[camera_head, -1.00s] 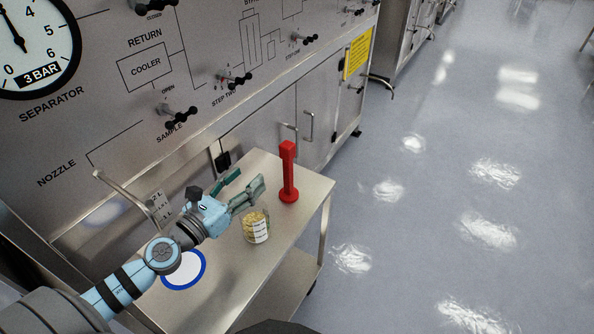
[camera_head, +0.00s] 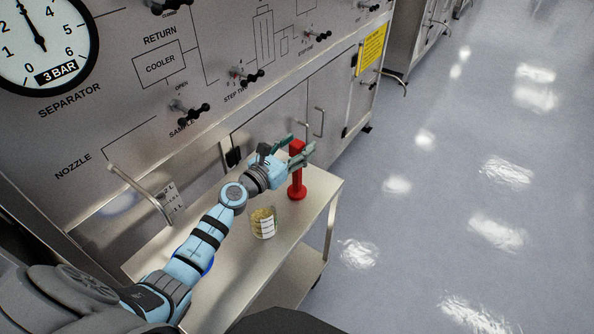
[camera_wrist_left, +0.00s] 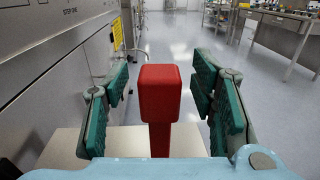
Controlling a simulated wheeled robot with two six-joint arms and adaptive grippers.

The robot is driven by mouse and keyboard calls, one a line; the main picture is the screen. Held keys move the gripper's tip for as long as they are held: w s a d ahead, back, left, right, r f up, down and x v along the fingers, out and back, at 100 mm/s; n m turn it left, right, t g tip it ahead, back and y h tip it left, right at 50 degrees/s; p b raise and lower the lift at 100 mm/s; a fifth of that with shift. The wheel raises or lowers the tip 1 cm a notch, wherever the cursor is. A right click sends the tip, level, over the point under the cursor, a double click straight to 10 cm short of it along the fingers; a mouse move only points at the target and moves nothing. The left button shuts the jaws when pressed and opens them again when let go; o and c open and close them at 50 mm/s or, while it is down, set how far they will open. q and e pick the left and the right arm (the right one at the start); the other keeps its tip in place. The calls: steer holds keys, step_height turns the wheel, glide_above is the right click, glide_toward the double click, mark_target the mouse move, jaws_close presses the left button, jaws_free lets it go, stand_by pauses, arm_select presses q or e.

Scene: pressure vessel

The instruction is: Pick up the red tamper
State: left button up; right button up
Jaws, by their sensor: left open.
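The red tamper (camera_head: 297,178) stands upright on the steel cart (camera_head: 318,193), near its far end. My left gripper (camera_head: 300,146) is open at the upper part of the tamper, with a finger on each side in the head view. In the left wrist view the tamper's block-shaped head (camera_wrist_left: 160,93) is centred between the open green fingers of my left gripper (camera_wrist_left: 160,100), with gaps on both sides. The fingers do not appear to touch it. My right gripper is not seen.
A glass beaker with yellowish contents (camera_head: 263,222) stands on the cart, nearer than the tamper. A blue-rimmed disc (camera_head: 208,265) is mostly hidden under my left arm. The steel panel with valves (camera_head: 190,108) rises behind the cart. Open floor (camera_head: 430,230) lies to the right.

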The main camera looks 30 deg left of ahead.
arm_select(q)
steer(key=shift+w, duration=0.1)
jaws_close()
stand_by(0.4)
